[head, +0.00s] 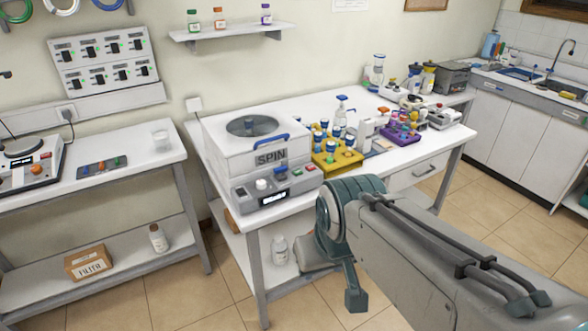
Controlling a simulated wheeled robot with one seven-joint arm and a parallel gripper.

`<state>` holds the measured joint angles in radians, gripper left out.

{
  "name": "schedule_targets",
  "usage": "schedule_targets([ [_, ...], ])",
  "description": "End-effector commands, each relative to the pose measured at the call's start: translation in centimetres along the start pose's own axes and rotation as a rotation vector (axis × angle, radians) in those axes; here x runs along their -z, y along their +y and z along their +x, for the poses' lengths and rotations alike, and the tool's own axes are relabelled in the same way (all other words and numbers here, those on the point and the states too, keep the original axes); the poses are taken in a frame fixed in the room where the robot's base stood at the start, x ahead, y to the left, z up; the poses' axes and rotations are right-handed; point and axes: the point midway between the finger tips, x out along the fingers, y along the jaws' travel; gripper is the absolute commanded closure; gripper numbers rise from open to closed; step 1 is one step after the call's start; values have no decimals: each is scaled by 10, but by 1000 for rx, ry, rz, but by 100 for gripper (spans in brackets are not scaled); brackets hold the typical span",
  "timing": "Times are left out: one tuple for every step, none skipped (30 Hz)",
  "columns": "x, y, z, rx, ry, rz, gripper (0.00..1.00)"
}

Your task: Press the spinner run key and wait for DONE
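The spinner (225,155) is a white box marked SPIN on the near left end of the white bench. Its round lid window (252,126) and blue handle are on top, and the lid looks shut. Its grey front panel (245,195) has a pale knob (261,184), a small lit display (275,198) and several coloured keys. The display text is too small to read, and I cannot tell which key is run. My arm comes in from the lower right, its wrist joint in front of the bench, right of the panel. My gripper's fingers cannot be made out.
A yellow rack (334,160) with blue-capped vials and a purple rack (401,135) stand right of the spinner. A left bench (120,150) holds another device and a small button panel. A wall shelf (232,34) is above. Tiled floor lies open in front.

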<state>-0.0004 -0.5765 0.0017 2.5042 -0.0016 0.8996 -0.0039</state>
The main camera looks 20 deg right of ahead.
Motion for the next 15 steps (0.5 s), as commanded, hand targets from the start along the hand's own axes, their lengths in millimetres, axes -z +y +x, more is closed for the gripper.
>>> schedule_targets([
  [0, 0, 0, 0, 0, 0, 74],
  [0, 0, 0, 0, 0, 0, 83],
  [0, 0, 0, 0, 0, 0, 94],
  [0, 0, 0, 0, 0, 0, 100],
  [0, 0, 0, 0, 0, 0, 100],
  [0, 0, 0, 0, 0, 0, 100],
  [0, 0, 0, 0, 0, 0, 100],
  [0, 0, 0, 0, 0, 0, 100],
  [0, 0, 0, 0, 0, 0, 100],
  [0, 0, 0, 0, 0, 0, 100],
  [0, 0, 0, 0, 0, 0, 100],
  [0, 0, 0, 0, 0, 0, 100],
  [0, 0, 0, 0, 0, 0, 100],
  [0, 0, 0, 0, 0, 0, 100],
  [0, 0, 0, 0, 0, 0, 100],
])
